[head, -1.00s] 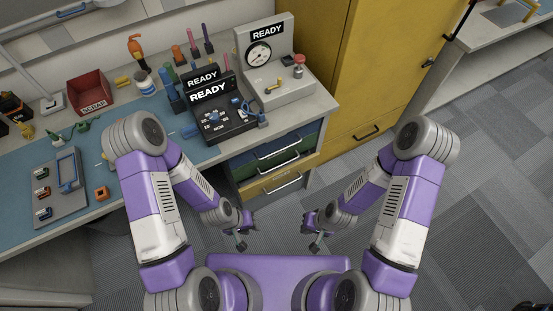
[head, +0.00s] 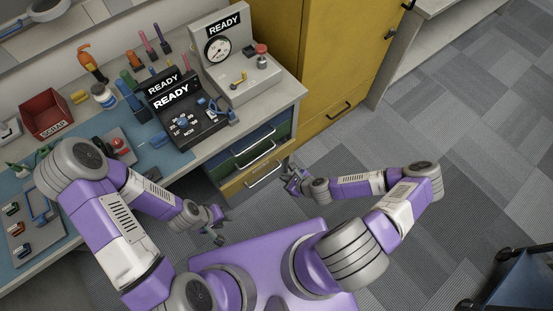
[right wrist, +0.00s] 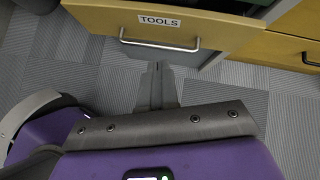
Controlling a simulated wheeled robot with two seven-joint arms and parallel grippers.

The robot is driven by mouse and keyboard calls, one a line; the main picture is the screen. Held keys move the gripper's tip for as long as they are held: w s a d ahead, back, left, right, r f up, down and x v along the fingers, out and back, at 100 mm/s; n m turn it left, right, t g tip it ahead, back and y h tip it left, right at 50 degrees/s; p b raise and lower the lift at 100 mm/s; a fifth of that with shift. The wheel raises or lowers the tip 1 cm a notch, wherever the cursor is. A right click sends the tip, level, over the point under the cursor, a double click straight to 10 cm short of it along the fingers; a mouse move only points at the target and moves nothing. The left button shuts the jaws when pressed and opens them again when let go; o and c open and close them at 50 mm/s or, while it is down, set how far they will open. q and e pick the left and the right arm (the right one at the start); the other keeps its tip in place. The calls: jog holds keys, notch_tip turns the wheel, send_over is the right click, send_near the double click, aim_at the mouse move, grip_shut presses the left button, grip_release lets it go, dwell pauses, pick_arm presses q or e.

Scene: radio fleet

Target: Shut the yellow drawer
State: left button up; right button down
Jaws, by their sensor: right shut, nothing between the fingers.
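The yellow drawer (head: 240,186) is the lowest in the bench's drawer stack and stands out past the cabinet. It carries a silver bar handle (head: 264,177). In the right wrist view its front (right wrist: 105,20) fills the top, labelled "TOOLS". My right gripper (head: 290,180) is shut and empty, just right of the drawer front. In the right wrist view the shut fingertips (right wrist: 156,66) point at the drawer front, just below the handle in the picture; I cannot tell whether they touch. My left gripper (head: 223,226) is open and empty, in front of the bench.
A green drawer (head: 255,151) and a blue drawer (head: 253,138) sit above it. A yellow cabinet (head: 325,60) stands right of the bench. Carpet to the right is open; a dark blue cart (head: 520,285) stands lower right.

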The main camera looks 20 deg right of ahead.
jog(key=w+d+m+h, duration=0.1)
jog(key=d+m, duration=0.2)
jog(key=b, duration=0.4)
send_near(272, 157)
jog(key=shift+m+t, duration=0.4)
jog(key=w+f, duration=0.1)
jog(key=a+f, duration=0.1)
jog(key=f, duration=0.1)
jog(key=w+f, duration=0.1)
jog(key=f, duration=0.1)
jog(key=shift+w+a+f, duration=0.15)
jog(key=shift+w, duration=0.15)
jog(key=shift+w+a, duration=0.15)
jog(key=shift+w, duration=0.35)
